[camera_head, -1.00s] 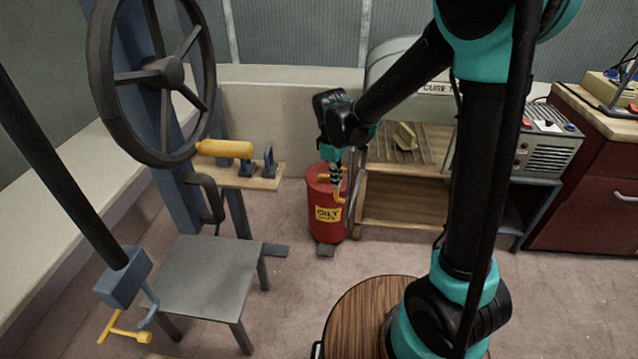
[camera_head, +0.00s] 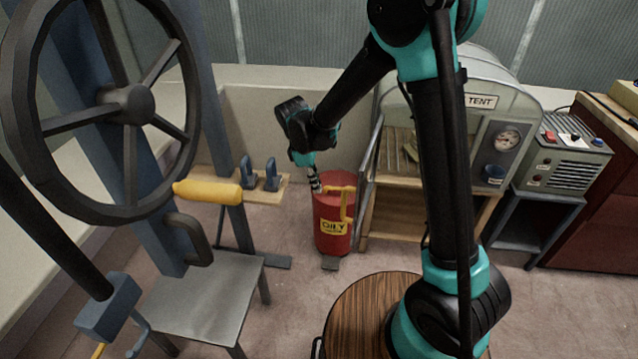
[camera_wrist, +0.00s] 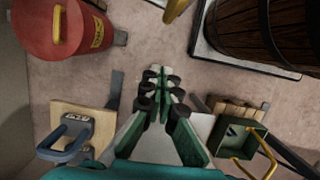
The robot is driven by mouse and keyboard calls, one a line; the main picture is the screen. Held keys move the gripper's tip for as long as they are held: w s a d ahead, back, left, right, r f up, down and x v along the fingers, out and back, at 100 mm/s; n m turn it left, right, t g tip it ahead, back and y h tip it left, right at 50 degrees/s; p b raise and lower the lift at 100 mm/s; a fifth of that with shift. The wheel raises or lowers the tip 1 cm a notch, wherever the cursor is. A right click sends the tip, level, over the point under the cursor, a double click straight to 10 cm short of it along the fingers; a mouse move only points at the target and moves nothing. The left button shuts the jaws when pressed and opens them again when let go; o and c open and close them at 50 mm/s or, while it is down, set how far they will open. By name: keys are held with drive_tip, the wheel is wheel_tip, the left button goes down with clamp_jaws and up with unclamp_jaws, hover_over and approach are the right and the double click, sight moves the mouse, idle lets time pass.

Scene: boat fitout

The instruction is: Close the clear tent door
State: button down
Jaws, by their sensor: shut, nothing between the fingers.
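The cure tent (camera_head: 505,105) is a grey hooded box on a wooden stand, right of centre in the head view. Its clear door (camera_head: 369,160) stands open at the tent's left side, seen nearly edge-on as a thin grey frame. Through the opening a wooden floor and a pale yellowish piece (camera_head: 410,147) show; my arm hides part of the front. My gripper (camera_head: 316,187) points down, shut and empty, left of the door and above the red oily-waste can. In the wrist view my gripper (camera_wrist: 164,74) points over the floor; the door is not clearly visible there.
The red can (camera_head: 331,235) stands just left of the tent stand; it also shows in the wrist view (camera_wrist: 85,35). A big wheel (camera_head: 125,105), a yellow-handled tool (camera_head: 207,191) and a grey stool (camera_head: 205,295) fill the left. A control box (camera_head: 565,150) stands right. Floor is clear front right.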

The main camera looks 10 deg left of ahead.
drive_tip(key=d+f, duration=0.5)
drive_tip(key=f, duration=0.1)
drive_tip(key=shift+d+f, duration=0.4)
